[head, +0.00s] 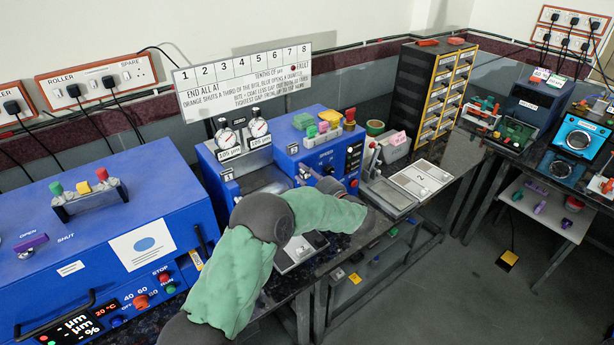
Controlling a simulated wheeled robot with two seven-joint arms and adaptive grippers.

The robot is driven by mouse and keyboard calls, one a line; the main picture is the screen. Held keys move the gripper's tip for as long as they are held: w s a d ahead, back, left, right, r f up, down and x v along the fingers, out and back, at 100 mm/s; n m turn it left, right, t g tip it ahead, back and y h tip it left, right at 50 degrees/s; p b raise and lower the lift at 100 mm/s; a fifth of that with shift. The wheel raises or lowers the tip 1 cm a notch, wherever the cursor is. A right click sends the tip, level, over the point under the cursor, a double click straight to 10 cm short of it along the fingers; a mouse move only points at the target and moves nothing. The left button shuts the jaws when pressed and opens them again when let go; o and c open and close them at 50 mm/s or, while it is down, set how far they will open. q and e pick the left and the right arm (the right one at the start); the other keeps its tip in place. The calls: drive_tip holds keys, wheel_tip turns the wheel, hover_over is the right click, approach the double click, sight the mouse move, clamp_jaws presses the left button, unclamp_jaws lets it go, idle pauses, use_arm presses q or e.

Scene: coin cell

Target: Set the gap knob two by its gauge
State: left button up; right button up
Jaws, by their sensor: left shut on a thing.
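The blue coating machine (335,155) stands in the middle of the bench. Two round dial gauges, the left one (225,137) and the right one (258,127), stand on its top left, with small labels below them. The needle positions are too small to read. My left arm, in a green sleeve, reaches across the front of the machine. My right gripper does not show clearly.
A placard (243,80) stands behind the machine. A larger blue machine (100,235) fills the left bench. A white card and plate (420,178) lie right of the middle machine, near a drawer cabinet (432,90).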

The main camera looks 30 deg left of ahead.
use_arm(q)
drive_tip(key=shift+r, duration=0.1)
drive_tip(key=o, duration=1.1)
drive_tip(key=shift+o, duration=0.2)
drive_tip(key=v, duration=1.2)
drive_tip(key=shift+s, duration=0.1)
